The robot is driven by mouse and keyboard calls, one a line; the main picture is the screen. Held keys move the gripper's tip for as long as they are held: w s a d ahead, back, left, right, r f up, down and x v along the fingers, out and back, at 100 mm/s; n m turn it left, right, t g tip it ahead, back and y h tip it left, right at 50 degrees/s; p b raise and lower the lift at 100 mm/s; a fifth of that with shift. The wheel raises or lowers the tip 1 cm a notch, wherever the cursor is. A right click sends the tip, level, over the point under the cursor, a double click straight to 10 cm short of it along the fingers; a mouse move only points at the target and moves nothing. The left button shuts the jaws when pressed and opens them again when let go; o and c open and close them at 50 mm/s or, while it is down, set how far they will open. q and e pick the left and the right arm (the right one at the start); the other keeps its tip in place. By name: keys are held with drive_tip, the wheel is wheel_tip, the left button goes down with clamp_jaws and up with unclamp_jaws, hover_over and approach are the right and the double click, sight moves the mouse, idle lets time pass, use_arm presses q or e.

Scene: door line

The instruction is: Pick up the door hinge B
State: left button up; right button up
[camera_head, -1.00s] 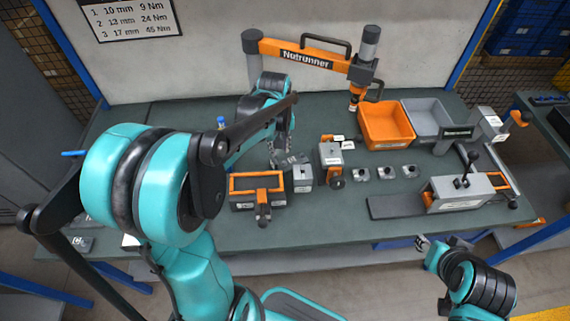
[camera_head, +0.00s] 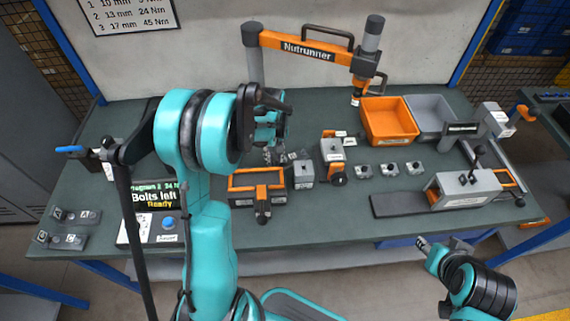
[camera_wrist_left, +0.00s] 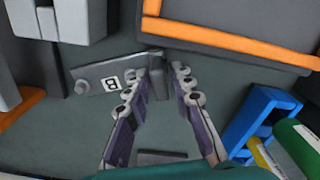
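The door hinge B (camera_wrist_left: 95,80) is a grey metal plate with a white "B" label and a round pin end, lying on the dark green bench top in the left wrist view. My left gripper (camera_wrist_left: 165,68) is open, with its two fingers apart over the bench. The left finger overlaps the hinge's right end in the picture; I cannot tell whether it touches. In the head view my left gripper (camera_head: 273,155) points down behind the orange-framed fixture, with the hinge hard to make out there. My right gripper (camera_head: 424,243) is off the bench's front edge, its fingers too small to judge.
An orange-framed fixture (camera_head: 233,184) and grey block (camera_head: 303,171) stand close to the left gripper. A blue holder (camera_wrist_left: 250,120) is near it in the wrist view. Other hinge-like plates (camera_head: 70,241) lie at the bench's left end, beside a screen box (camera_head: 133,235). The front middle is clear.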

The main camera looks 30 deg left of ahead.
use_arm(q)
clamp_jaws()
